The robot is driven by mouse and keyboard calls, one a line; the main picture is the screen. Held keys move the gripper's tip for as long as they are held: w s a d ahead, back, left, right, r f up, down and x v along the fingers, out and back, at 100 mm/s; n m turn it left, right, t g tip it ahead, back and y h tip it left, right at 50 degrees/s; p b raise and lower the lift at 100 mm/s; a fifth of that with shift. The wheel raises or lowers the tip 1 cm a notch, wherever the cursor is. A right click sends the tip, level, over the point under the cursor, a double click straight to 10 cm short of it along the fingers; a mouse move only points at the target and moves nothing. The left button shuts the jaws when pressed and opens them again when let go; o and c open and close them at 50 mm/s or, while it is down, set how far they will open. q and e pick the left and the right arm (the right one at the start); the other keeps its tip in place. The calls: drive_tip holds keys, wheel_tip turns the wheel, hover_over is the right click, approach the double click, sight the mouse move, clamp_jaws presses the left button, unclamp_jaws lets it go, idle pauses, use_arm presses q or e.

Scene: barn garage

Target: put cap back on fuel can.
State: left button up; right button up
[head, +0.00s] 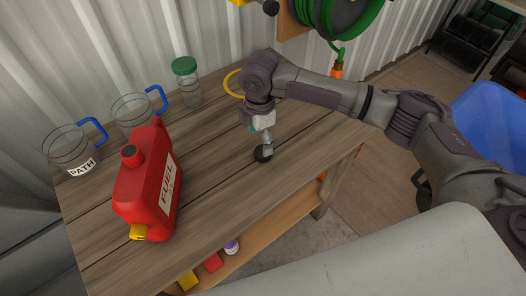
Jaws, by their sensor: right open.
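A red fuel can (165,205) with a white FUEL label stands on the left part of the wooden table. My left gripper is not in view.
Two clear jugs with blue handles (92,130) and a green-lidded jar (186,85) stand along the table's back, behind the can. A yellow ring (232,83) lies behind my right gripper. The table (215,185) is bare between can and cap.

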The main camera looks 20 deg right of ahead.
drive_tip(key=shift+d+f, duration=0.15)
drive_tip(key=shift+f, duration=1.15)
drive_tip(key=shift+d+f, duration=0.15)
drive_tip(key=shift+f, duration=1.15)
drive_tip(key=shift+c, duration=0.2)
drive_tip(key=c, duration=0.8)
